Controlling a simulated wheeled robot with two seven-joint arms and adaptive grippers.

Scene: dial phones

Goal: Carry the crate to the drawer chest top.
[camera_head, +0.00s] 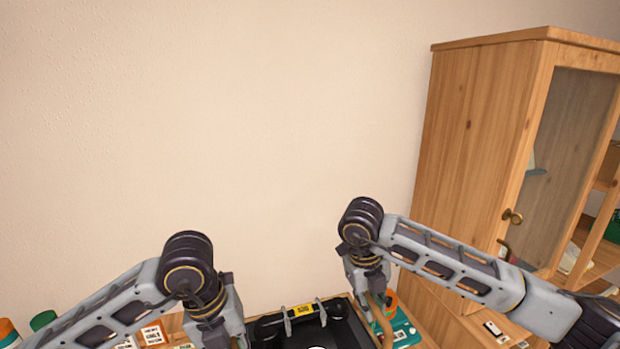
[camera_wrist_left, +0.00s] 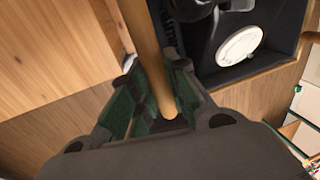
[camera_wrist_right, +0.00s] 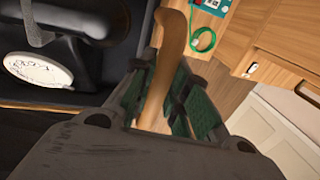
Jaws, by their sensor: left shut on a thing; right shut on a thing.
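The crate (camera_head: 348,328) is black inside and shows at the bottom of the head view, cut off by the frame edge. A black dial phone with a white disc (camera_wrist_left: 238,46) lies in it; the disc also shows in the right wrist view (camera_wrist_right: 38,70). My left gripper (camera_wrist_left: 165,108) is shut on a wooden bar-like handle (camera_wrist_left: 147,50) beside the crate. My right gripper (camera_wrist_right: 158,105) is shut on a curved wooden handle (camera_wrist_right: 170,50) at the crate's other side. The crate's underside is hidden. I cannot tell which wooden surface is the drawer chest top.
A tall wooden cabinet (camera_head: 480,140) with a glass door stands at the right. A green card (camera_head: 400,332) and an orange roll (camera_head: 391,299) lie right of the crate. Small labelled boxes (camera_head: 153,334) and a green lid (camera_head: 43,320) are at left. A bare wall is behind.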

